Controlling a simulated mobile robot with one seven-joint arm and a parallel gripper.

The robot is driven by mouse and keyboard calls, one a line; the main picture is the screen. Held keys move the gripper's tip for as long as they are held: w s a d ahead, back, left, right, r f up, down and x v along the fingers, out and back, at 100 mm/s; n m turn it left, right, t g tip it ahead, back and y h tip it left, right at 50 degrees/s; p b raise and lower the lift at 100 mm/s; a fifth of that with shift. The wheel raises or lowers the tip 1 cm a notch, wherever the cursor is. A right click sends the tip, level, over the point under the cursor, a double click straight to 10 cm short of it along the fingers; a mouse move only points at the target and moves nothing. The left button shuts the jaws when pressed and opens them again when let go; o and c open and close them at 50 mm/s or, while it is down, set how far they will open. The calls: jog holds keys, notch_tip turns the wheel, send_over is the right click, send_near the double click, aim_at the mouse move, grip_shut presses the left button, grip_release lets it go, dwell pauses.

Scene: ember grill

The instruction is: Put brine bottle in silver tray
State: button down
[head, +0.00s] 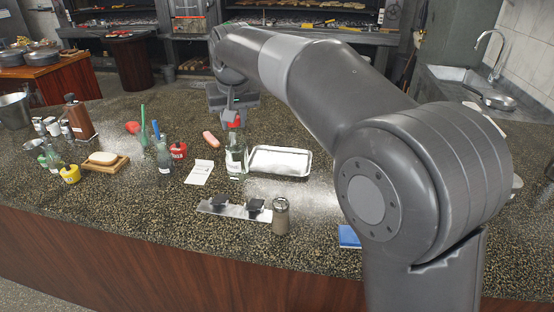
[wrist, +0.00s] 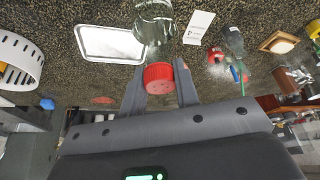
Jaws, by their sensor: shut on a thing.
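The brine bottle (head: 236,158) is clear glass with a red cap and a pale label, and it stands upright just left of the silver tray in the head view. My gripper (head: 234,116) is above it, shut on its red cap. In the wrist view my gripper (wrist: 160,84) has a finger on each side of the red cap, and the glass bottle (wrist: 154,28) extends beyond it. The silver tray (head: 281,150) lies flat and empty on the speckled counter; it also shows in the wrist view (wrist: 110,43). I cannot tell whether the bottle's base touches the counter.
A white card (head: 199,172) and a pink object (head: 211,139) lie left of the bottle. A metal rack (head: 234,208) and a shaker (head: 280,216) stand in front. Small bottles, a red pot (head: 179,151) and a soap board (head: 105,163) are further left.

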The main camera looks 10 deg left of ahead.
jog(key=w+d+m+h, duration=0.1)
jog(key=w+d+m, duration=0.2)
jog(key=w+d, duration=0.75)
jog(key=w+d+m+h, duration=0.1)
jog(key=w+d+m, duration=0.2)
jog(key=w+d, duration=0.75)
jog(key=a+f, duration=0.8)
jog(key=f, duration=0.2)
jog(key=shift+s+f+t, duration=0.3)
jog(key=shift+t, duration=0.1)
jog(key=shift+f, duration=0.15)
jog(key=c, duration=1.1)
grip_release()
